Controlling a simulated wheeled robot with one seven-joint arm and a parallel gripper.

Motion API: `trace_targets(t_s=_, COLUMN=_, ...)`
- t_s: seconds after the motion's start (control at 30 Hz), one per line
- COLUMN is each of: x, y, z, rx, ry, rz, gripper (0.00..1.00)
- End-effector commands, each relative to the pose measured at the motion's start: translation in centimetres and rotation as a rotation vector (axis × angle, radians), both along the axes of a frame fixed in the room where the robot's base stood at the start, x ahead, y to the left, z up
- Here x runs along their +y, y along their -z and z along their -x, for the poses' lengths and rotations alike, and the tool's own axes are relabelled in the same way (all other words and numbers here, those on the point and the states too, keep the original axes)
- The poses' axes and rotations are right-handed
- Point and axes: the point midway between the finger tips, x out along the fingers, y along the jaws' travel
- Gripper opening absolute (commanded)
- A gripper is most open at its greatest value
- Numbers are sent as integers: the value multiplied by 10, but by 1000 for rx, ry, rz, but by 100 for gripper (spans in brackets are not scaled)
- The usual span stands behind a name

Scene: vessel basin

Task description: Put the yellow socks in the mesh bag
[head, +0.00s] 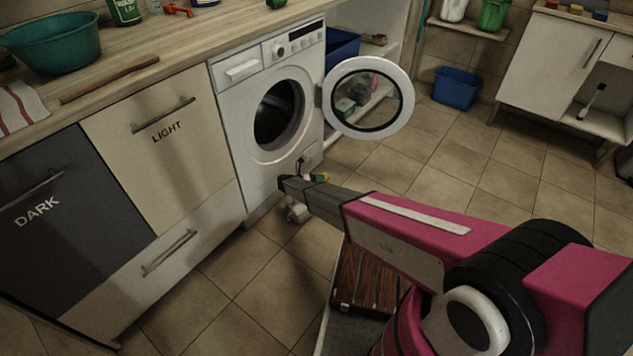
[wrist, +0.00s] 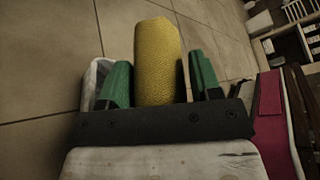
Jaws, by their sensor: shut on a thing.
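My gripper (wrist: 160,72) has green fingers, one on each side of a rolled yellow bundle, the yellow socks (wrist: 157,60). It is shut on them. In the head view my gripper (head: 309,180) is in front of the washing machine's lower front, above the floor, with a small patch of the yellow socks (head: 321,177) showing. A small whitish thing (head: 298,212) is below it near the floor. A white-edged thing (wrist: 91,82) also shows beside the left finger in the wrist view. I cannot tell whether either is the mesh bag.
The white washing machine (head: 270,105) stands with its round door (head: 400,98) swung open to the right. Drawers marked DARK (head: 40,235) and LIGHT (head: 160,160) are left of it. A blue bin (head: 456,88) stands at the back. The tiled floor between is largely clear.

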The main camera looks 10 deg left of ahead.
Motion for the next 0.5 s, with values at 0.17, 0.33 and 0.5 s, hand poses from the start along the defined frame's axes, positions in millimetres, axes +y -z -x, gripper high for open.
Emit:
trace_targets(t_s=0.17, x=4, y=9, z=2, rx=4, ry=-3, rz=9, gripper=32)
trace_targets(t_s=0.33, x=4, y=13, z=2, rx=4, ry=-3, rz=9, gripper=32)
trace_targets(t_s=0.5, x=4, y=23, z=1, rx=5, ry=-3, rz=8, gripper=32)
